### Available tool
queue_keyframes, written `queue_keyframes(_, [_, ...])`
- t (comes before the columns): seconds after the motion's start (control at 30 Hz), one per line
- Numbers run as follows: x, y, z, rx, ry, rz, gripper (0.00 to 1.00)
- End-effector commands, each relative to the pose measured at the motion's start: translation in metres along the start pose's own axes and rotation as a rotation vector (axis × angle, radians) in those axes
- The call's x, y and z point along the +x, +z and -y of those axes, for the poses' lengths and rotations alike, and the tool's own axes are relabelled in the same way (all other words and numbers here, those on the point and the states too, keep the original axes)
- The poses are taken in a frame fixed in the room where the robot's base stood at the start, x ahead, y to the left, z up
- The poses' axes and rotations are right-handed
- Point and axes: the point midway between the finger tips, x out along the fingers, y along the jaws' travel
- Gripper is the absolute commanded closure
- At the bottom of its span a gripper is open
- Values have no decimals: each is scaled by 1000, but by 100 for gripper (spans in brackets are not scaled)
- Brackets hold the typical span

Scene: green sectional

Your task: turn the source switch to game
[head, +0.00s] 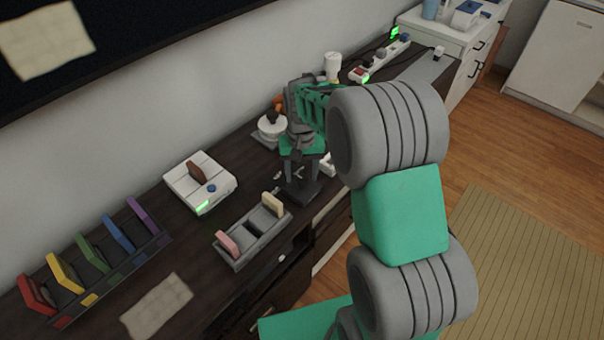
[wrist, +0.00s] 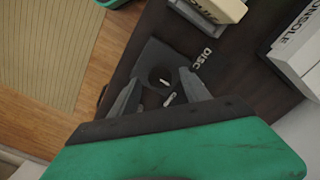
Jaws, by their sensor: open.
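The source switch (wrist: 150,62) looks like a dark square plate with a round dark knob, seen between my fingers in the wrist view. Small white marks show on and near the knob. The word DISC is printed beside the plate; I see no GAME label, and the knob's setting is not clear. In the head view the plate (head: 303,193) lies on the dark cabinet under my fingers. My gripper (wrist: 158,88) is open, with its fingers apart on either side of the knob; I cannot tell if they touch it. It also shows in the head view (head: 302,176).
A grey holder (head: 236,254) with pink and cream cartridges stands close by. The white console (head: 182,187) with a brown cartridge sits behind it. A rack (head: 122,268) of several coloured cartridges is at left. A white round device (head: 271,131) stands behind my gripper.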

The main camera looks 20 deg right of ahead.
Motion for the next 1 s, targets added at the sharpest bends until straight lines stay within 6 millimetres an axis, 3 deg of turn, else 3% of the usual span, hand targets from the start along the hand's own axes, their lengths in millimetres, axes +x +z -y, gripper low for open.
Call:
queue_keyframes(0.33, [8,0,0,0,0,0,47])
queue_keyframes(1.0, [8,0,0,0,0,0,100])
